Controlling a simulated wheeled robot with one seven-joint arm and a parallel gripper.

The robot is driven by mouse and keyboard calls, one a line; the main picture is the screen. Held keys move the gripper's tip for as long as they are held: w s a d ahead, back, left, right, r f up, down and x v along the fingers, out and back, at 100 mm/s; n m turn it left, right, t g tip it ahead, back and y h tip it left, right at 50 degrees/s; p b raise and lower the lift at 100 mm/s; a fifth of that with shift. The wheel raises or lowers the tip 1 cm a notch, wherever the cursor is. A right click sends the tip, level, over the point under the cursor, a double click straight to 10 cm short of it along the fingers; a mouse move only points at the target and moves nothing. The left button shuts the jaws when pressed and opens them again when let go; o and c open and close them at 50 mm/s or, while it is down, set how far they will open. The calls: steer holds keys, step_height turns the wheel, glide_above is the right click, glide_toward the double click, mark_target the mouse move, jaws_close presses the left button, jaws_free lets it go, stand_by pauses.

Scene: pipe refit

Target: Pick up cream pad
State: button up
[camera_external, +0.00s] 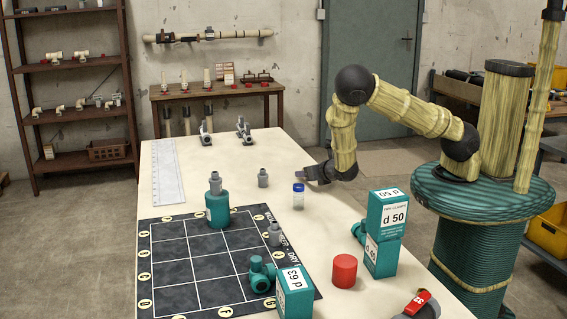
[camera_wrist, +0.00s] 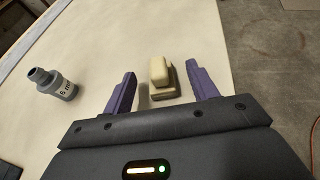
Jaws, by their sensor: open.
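The cream pad (camera_wrist: 161,82) shows in the wrist view as a small stepped block on the cream table top. It lies between and slightly beyond the two purple fingers of my gripper (camera_wrist: 160,74), with a gap on each side. My gripper is open and empty. In the external view my gripper (camera_external: 308,173) is low over the table's right edge, pointing left. I cannot make out the pad in that view; the gripper or the similar table colour may hide it.
A blue-capped bottle (camera_external: 298,197) stands close in front of the gripper. A teal box (camera_external: 388,222) and red cylinder (camera_external: 344,270) are nearer. A dark grid mat (camera_external: 180,262) lies left.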

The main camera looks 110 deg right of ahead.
steer(key=shift+x, duration=0.9)
steer(key=shift+a+r, duration=0.1)
steer(key=c, duration=1.1)
